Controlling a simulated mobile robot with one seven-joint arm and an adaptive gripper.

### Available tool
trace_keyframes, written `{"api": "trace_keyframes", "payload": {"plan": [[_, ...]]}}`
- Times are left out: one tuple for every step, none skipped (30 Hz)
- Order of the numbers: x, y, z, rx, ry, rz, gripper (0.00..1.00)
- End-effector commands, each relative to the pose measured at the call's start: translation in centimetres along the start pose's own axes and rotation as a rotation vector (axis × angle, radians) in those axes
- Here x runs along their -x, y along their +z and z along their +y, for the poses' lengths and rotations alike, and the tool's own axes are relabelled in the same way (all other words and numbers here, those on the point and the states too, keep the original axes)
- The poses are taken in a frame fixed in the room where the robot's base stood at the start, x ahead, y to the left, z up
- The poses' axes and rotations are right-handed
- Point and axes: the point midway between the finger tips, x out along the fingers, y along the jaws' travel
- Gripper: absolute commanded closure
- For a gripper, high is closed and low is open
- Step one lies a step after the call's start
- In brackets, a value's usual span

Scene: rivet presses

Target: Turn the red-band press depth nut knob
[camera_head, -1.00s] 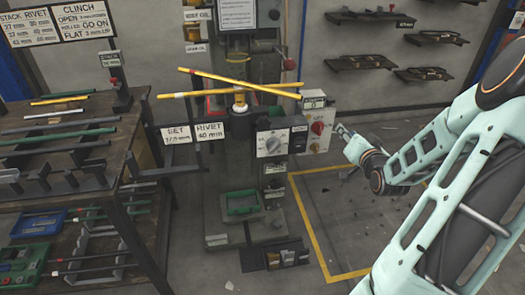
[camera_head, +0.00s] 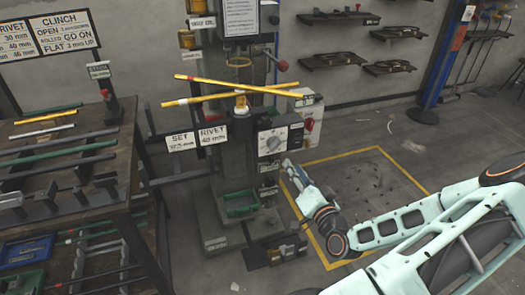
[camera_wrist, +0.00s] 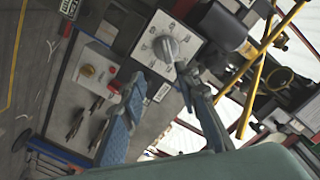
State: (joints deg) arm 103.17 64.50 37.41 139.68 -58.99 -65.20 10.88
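The press (camera_head: 230,115) stands in the middle of the head view. On its front is a grey pointer knob (camera_head: 273,143) on a white dial plate. In the wrist view the knob (camera_wrist: 166,48) sits just beyond the fingertips, with marks around it on the plate. My gripper (camera_head: 290,166) is just below and right of the knob in the head view. In the wrist view my gripper (camera_wrist: 162,78) has its two fingers apart with nothing between them. I cannot see finger contact with the knob.
A rack of bars (camera_head: 70,150) stands left. A yellow-outlined floor area (camera_head: 365,180) is open at right.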

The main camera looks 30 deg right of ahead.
Motion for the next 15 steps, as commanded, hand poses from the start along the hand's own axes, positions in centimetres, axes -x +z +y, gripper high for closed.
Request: {"api": "trace_keyframes", "payload": {"plan": [[0.3,-0.1,-0.1,-0.008,-0.005,0.012,0.71],[0.4,-0.2,-0.2,-0.01,-0.007,0.018,0.71],[0.5,-0.3,-0.2,-0.012,-0.009,0.024,0.71],[0.5,-0.3,-0.3,-0.013,-0.01,0.027,0.71],[0.5,-0.3,-0.3,-0.014,-0.012,0.029,0.71],[0.4,-0.3,-0.3,-0.015,-0.013,0.031,0.71],[0.2,-0.3,-0.4,-0.014,-0.014,0.031,0.71],[-0.1,-0.3,-0.4,-0.014,-0.015,0.031,0.71],[-0.6,-0.3,-0.4,-0.013,-0.017,0.031,0.71],[-1.0,-0.3,-0.4,-0.013,-0.017,0.031,0.71],[-1.5,-0.3,-0.4,-0.013,-0.017,0.031,0.71],[-2.1,-0.3,-0.5,-0.014,-0.017,0.031,0.71],[-2.8,-0.3,-0.5,-0.013,-0.017,0.03,0.71],[-3.4,-0.3,-0.5,-0.012,-0.018,0.03,0.71],[-4.1,-0.4,-0.4,-0.013,-0.017,0.031,0.71]]}}
